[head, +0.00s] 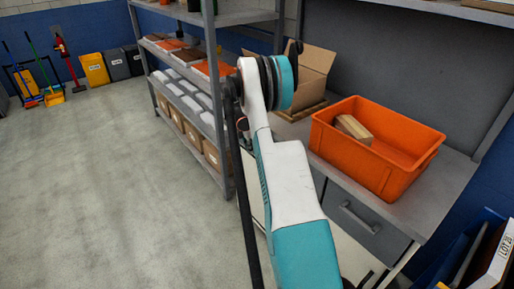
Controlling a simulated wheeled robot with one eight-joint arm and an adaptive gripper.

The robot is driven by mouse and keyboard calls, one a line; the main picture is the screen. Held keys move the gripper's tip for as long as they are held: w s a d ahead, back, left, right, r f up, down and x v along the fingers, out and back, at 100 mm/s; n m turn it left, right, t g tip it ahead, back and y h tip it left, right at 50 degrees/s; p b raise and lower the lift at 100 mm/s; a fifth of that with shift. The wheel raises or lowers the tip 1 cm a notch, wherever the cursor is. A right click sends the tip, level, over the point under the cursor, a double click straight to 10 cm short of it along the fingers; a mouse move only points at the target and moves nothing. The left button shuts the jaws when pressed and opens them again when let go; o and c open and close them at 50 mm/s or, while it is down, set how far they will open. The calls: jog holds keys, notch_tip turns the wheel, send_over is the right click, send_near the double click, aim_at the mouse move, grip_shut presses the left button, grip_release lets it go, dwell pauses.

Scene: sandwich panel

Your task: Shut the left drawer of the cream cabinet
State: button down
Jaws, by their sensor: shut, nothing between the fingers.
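A grey drawer front (378,236) with a bar handle (358,217) shows under the workbench at the right. Pale cream panelling (345,252) shows below it, beside my arm. Further left, my white and teal arm covers most of the cabinet front. Only a narrow pale strip (251,188) shows to the left of the arm, and I cannot tell whether it belongs to a left drawer. How far the left drawer stands open cannot be seen. My gripper is not clearly visible in the head view.
An orange crate (330,128) holding a tan block (353,128) stands on the grey workbench (440,195), beside an open cardboard box (305,72). A metal shelf rack (223,150) with boxes stands left of the arm. Open concrete floor (110,180) fills the left.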

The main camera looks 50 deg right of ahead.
jog(key=a+p+v, duration=0.1)
jog(key=p+v, duration=0.2)
jog(key=v, duration=0.7)
jog(key=shift+w+a+p, duration=0.25)
jog(key=shift+a+p, duration=0.1)
jog(key=shift+a, duration=0.05)
